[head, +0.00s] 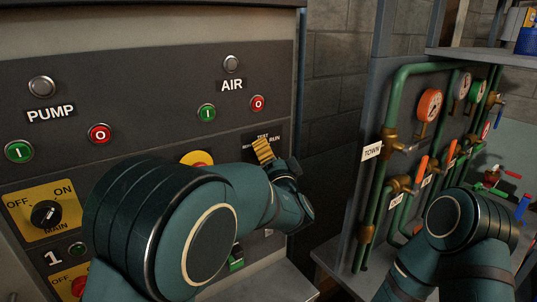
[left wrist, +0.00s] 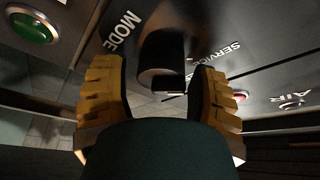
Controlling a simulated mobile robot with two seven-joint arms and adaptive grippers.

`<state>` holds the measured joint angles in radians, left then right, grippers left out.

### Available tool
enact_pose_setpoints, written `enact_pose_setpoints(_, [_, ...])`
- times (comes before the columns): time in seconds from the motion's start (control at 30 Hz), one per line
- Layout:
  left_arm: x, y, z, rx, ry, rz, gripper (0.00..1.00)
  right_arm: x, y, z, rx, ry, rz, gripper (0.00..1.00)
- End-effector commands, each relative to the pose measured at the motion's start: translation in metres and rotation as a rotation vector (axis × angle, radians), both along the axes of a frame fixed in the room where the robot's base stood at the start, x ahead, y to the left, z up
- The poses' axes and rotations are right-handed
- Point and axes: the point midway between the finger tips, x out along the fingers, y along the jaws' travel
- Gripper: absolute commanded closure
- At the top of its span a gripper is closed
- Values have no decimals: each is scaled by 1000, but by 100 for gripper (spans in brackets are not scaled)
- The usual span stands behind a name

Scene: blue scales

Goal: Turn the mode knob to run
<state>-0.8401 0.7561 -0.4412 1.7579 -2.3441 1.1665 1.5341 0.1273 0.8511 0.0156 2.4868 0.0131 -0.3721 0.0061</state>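The mode knob (left wrist: 162,62) is a dark knob on the grey panel in the left wrist view, beside the MODE label (left wrist: 120,32) and a SERVICE label. My left gripper (left wrist: 153,75) has its two yellow fingers spread, one on each side of the knob, with gaps visible. Which mark the knob points to cannot be told. In the head view my left gripper (head: 263,150) is at the black mode plate (head: 274,139), where TEST and RUN show. Gripper and arm hide the knob there. My right arm shows at the lower right, but its gripper does not.
The panel also carries a yellow-backed red button (head: 197,158) left of the gripper, the AIR buttons (head: 207,113) above, and the MAIN switch (head: 46,213) at far left. Green pipes (head: 384,140) with valves and gauges stand to the right, past a gap.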

Motion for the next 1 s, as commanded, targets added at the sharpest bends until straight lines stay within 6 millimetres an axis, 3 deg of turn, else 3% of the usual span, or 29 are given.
enact_pose_setpoints(0.03, [0, 0, 0, 0, 0, 0, 63, 0, 0, 0, 0, 0, 0, 25])
enact_pose_setpoints(0.1, [0, 0, 0, 0, 0, 0, 88, 0, 0, 0, 0, 0, 0, 25])
enact_pose_setpoints(0.13, [0, 0, 0, 0, 0, 0, 93, 0, 0, 0, 0, 0, 0, 25])
enact_pose_setpoints(0.57, [0, 1, 1, 58, 37, 1, 93, -1, 0, -4, 0, 3, 2, 25])
enact_pose_setpoints(1.0, [0, 1, 1, 355, 237, 0, 93, -5, 1, -13, 2, 11, 8, 25])
